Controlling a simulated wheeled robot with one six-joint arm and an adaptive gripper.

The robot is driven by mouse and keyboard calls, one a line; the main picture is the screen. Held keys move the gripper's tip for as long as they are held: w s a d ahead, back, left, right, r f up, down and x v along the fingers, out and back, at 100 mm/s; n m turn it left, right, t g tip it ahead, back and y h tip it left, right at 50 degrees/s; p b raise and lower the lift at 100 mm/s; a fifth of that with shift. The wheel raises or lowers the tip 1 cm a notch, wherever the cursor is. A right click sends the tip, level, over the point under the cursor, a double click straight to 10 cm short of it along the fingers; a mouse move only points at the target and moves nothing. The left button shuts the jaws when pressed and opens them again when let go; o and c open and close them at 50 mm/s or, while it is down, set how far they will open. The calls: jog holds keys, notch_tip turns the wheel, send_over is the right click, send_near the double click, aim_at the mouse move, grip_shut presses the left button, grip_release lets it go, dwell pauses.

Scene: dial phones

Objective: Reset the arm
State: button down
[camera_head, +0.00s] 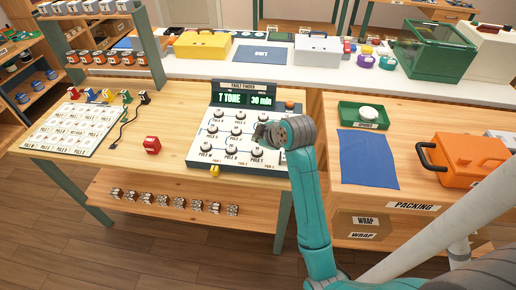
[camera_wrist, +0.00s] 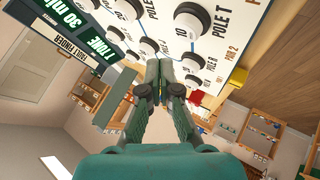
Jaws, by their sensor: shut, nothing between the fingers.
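My teal arm (camera_head: 310,210) reaches up from the lower right in the head view. My gripper, seen in the wrist view (camera_wrist: 158,66), is shut and empty, with its fingertips together close to the fault finder panel. The fault finder (camera_head: 226,140) is a white board with several round knobs and a dark display reading "T TONE" and "30 min". In the head view my wrist covers its right side. In the wrist view the panel (camera_wrist: 245,40) appears tilted, with a large knob labelled POLE T (camera_wrist: 193,20). I cannot tell whether the fingertips touch the panel.
A blue cloth (camera_head: 368,160), green tray (camera_head: 364,115) and orange toolbox (camera_head: 470,158) are on the right bench. A white shelf (camera_head: 300,68) runs behind.

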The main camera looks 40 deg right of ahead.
jog(key=shift+r, duration=1.9)
